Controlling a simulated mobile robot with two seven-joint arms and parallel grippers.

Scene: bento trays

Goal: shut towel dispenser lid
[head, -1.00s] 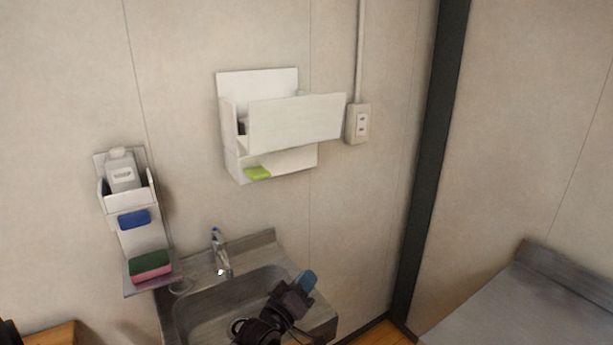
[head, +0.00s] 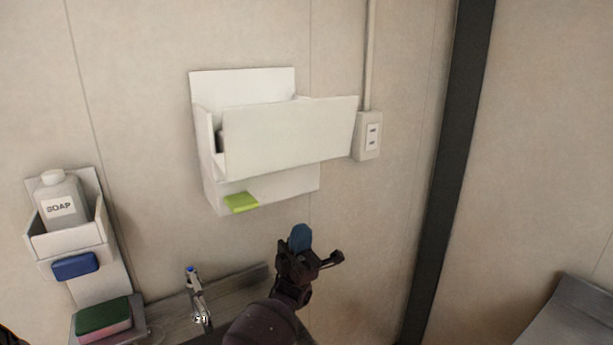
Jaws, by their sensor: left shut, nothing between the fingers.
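The white towel dispenser (head: 262,190) is fixed to the wall at the upper middle. Its lid (head: 290,135) is a flat white panel that stands open, swung out in front of the box and reaching past its right side. A gap shows between the lid and the box at the left and top. A light green piece (head: 241,202) sits at the dispenser's lower edge. My left gripper (head: 300,237) is below and to the right of the dispenser, apart from it, shut with nothing held. Its tips are blue. My right gripper is not in view.
A soap bottle (head: 62,203) stands in a white wall holder at the left, with a blue piece (head: 75,266) and a green and pink sponge (head: 104,318) below. A faucet (head: 197,296) rises at the sink. An outlet box (head: 367,137) is right of the lid.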

